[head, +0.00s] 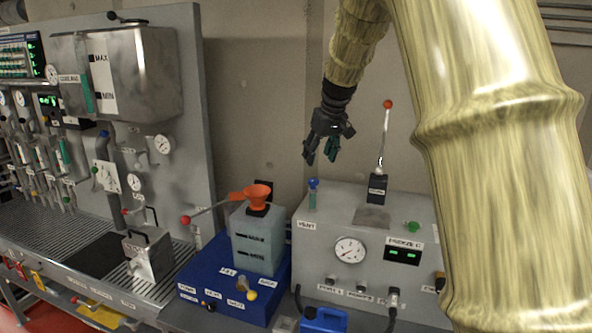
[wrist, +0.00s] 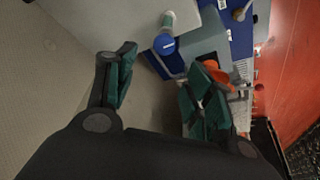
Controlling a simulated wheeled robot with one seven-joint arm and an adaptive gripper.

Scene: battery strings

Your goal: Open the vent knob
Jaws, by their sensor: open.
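The vent knob, a small blue cap (head: 313,183) on a pale greenish stem, stands upright at the left end of the top of a grey box (head: 322,262) labelled VENT. My gripper (head: 321,154) is open and empty in the air above the knob, pointing down. In the wrist view the blue cap (wrist: 165,44) shows beyond the gap between the two green-padded fingers (wrist: 163,68), apart from both. Its stem runs up from it in that picture.
A tall lever with a red ball (head: 387,104) rises from the grey box to the right. A wall (head: 260,90) is behind.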

